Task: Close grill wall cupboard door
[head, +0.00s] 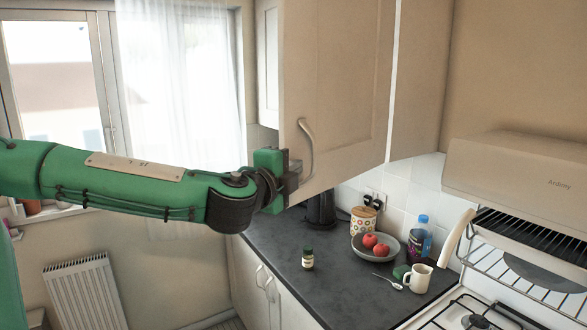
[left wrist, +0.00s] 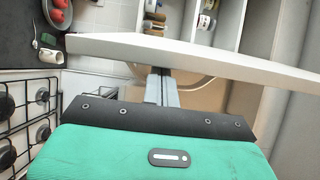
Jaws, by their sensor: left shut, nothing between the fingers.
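The cream wall cupboard door (head: 340,75) stands open in the head view, with a curved handle (head: 308,148) near its lower left corner. In the left wrist view the door (left wrist: 200,55) shows nearly edge-on, with shelves of the open cupboard (left wrist: 225,25) beyond it. My left gripper (head: 292,175) is at the door's lower left corner, just below and left of the handle. Its fingers (left wrist: 161,88) are shut and empty, with the tips close to the door's edge. I cannot tell whether they touch it. My right gripper is in neither view.
Below lies a dark counter (head: 330,285) with a jar (head: 308,259), a fruit bowl (head: 384,249), a mug (head: 419,278) and a bottle (head: 420,237). The raised grill (head: 520,180) and the hob (head: 475,318) are at the right. A window with a curtain (head: 185,70) is at the left.

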